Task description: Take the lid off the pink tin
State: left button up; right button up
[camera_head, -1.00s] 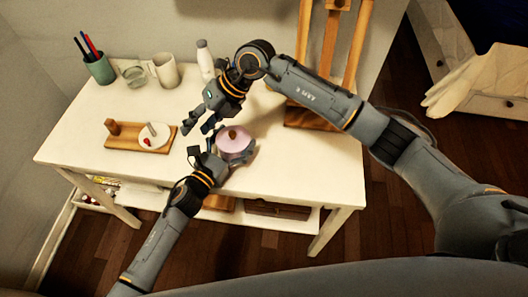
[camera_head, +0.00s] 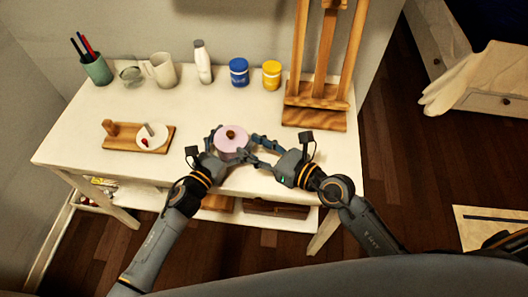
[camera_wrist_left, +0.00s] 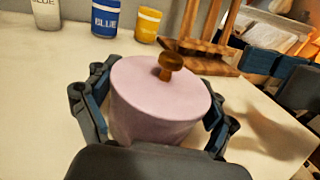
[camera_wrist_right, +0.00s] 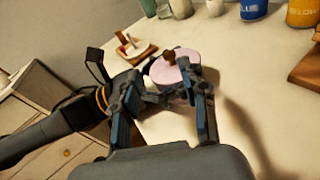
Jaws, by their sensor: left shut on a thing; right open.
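The pink tin (camera_head: 232,150) stands upright on the white table near its front edge. Its pink lid (camera_wrist_left: 150,82) is on, with a brown wooden knob (camera_wrist_left: 171,62) on top. My left gripper (camera_head: 226,142) is shut around the tin's body, one finger on each side in the left wrist view. My right gripper (camera_head: 262,147) is open and empty, just right of the tin. In the right wrist view the tin (camera_wrist_right: 178,76) shows beyond the open fingers, with its knob (camera_wrist_right: 169,57) partly in view.
A wooden board (camera_head: 122,138) with a white round piece lies to the left. A blue jar (camera_head: 239,72), a yellow jar (camera_head: 271,74), a white bottle (camera_head: 203,62) and a mug (camera_head: 163,69) stand at the back. A wooden easel (camera_head: 314,118) stands at the back right.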

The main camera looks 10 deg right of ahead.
aim_at(231, 133)
jog(key=shift+t+h, duration=0.5)
jog(key=x, duration=0.6)
jog(key=f+x, duration=0.1)
jog(key=x, duration=0.2)
jog(key=shift+w, duration=0.25)
grip_shut()
jog(key=shift+r, duration=0.1)
